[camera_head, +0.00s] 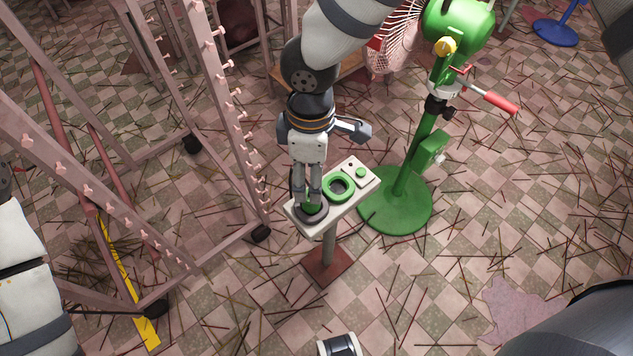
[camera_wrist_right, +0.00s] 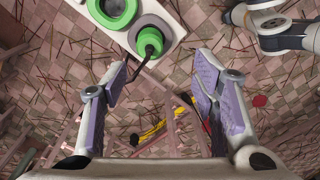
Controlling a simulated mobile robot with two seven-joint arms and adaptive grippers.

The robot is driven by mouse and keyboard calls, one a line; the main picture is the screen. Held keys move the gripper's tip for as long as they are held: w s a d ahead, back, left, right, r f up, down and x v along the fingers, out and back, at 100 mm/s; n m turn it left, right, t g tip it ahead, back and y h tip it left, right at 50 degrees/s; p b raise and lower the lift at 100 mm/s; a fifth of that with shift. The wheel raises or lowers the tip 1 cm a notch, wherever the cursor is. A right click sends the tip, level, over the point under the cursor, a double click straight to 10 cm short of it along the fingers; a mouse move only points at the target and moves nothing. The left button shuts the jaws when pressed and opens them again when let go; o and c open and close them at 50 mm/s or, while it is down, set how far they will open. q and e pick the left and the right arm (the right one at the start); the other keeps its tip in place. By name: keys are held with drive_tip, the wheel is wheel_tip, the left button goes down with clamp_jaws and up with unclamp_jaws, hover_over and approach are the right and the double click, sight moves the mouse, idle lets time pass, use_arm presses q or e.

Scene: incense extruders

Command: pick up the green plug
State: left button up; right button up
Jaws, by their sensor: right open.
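The green plug (camera_wrist_right: 150,41) stands in a grey round socket on a pale panel, with a black cable trailing from it. It also shows in the head view (camera_head: 313,209), partly covered by the fingers. My right gripper (camera_head: 314,197) points down over the socket. In the right wrist view my right gripper (camera_wrist_right: 160,64) is open, with the plug just beyond the fingertips and between them in line of sight. I cannot tell whether a finger touches it. My left arm shows at the left edge, but its gripper is not seen.
The panel (camera_head: 330,216) sits on a thin post and also bears a green ring (camera_head: 339,187) and a small green button (camera_head: 361,172). A green machine on a round base (camera_head: 395,216) stands close right. A pink pegged rack (camera_head: 215,80) stands left. Thin sticks litter the tiled floor.

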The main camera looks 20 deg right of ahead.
sight(311, 209)
drive_tip(key=shift+w+d+f, duration=0.2)
drive_tip(key=shift+w+f, duration=0.1)
drive_tip(key=shift+w, duration=0.3)
wheel_tip(311, 209, down, 11)
drive_tip(key=shift+r+b, duration=0.1)
drive_tip(key=shift+b, duration=0.55)
use_arm(q)
drive_tip(key=shift+s+d+f+g, duration=0.15)
drive_tip(key=shift+s+f+g, duration=0.15)
drive_tip(key=shift+s+f, duration=0.55)
use_arm(e)
drive_tip(key=c, duration=1.3)
